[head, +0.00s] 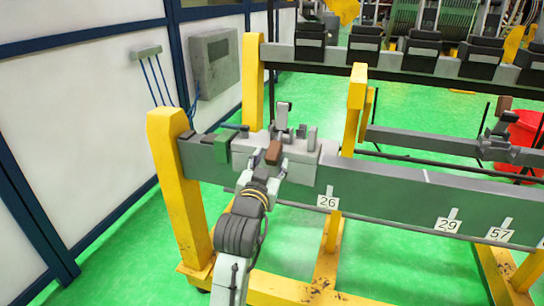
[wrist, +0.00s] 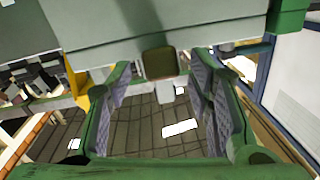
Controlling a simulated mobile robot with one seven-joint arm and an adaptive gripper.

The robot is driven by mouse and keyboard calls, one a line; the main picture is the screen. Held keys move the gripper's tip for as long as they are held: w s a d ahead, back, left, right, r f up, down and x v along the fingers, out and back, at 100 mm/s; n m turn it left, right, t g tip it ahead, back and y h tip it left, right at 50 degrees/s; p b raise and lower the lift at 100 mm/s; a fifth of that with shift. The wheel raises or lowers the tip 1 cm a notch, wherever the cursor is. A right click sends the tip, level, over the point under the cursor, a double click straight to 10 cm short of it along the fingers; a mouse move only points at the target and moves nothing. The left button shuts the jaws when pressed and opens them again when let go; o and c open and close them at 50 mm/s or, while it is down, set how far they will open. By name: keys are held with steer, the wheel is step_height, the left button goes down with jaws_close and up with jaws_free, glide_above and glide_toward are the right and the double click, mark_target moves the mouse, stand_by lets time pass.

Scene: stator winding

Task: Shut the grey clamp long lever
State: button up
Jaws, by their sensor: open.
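The grey clamp (head: 308,150) sits on top of the green-grey beam, near its left end. A brown block (head: 273,152), which looks like the grip end of the long lever, points toward me at the clamp's front. It also shows as a dark square end in the wrist view (wrist: 160,62). A grey upright piece (head: 283,112) stands behind it. My gripper (head: 270,164) is open at the clamp's front, one finger on each side of the brown block. In the wrist view the fingers (wrist: 161,78) show gaps to the block. The lever's shaft is mostly hidden.
A yellow post (head: 175,190) stands left of the clamp, and another (head: 354,105) rises behind it at the right. The beam (head: 400,200) carries number tags toward the right. A wall with a grey box (head: 214,62) is at the left. Green floor is open below.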

steer(key=shift+x, duration=1.25)
steer(key=shift+c, duration=0.3)
steer(key=shift+a, duration=0.1)
jaws_close()
